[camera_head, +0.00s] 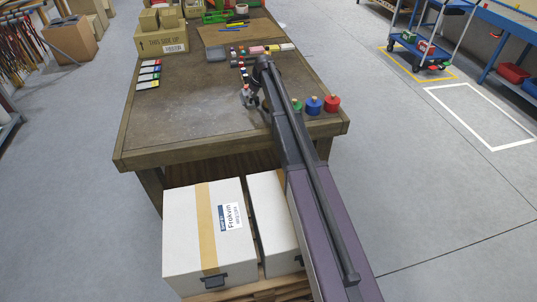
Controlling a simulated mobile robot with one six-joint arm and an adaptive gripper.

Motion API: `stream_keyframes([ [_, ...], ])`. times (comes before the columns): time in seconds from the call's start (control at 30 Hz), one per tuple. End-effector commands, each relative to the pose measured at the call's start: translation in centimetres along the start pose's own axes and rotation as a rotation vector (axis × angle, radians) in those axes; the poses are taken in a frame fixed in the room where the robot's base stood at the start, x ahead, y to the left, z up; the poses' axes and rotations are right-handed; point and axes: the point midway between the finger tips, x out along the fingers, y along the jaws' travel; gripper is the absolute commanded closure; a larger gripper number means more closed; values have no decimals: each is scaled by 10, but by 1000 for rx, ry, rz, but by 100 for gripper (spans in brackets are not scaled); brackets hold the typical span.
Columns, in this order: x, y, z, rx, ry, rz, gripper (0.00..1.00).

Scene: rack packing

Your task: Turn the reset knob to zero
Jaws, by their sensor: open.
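My arm reaches from the lower right over the wooden workbench (190,115). My gripper (247,97) is small in view, above or at the bench top near its middle right, and open. I see nothing held in it. No reset knob can be made out for sure at this size. A small grey box (216,53) lies on the bench further back; I cannot tell whether it bears a knob. Part of the bench is hidden behind my arm.
Red (332,103), blue (314,105) and green (297,107) containers stand at the bench's right edge, close to my arm. Several coloured cards (148,75) lie at left. Cardboard boxes (162,42) stand at the back. White cartons (190,225) sit before the bench. The bench's front left is clear.

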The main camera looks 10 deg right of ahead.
Motion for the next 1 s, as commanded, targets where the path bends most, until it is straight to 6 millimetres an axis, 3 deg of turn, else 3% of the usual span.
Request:
stream_keyframes([
  [0.07,0,2,-1,-44,1,-19,32],
  [0.13,-12,0,-1,-40,0,-17,32],
  [1.0,-90,1,-1,-36,0,-15,32],
])
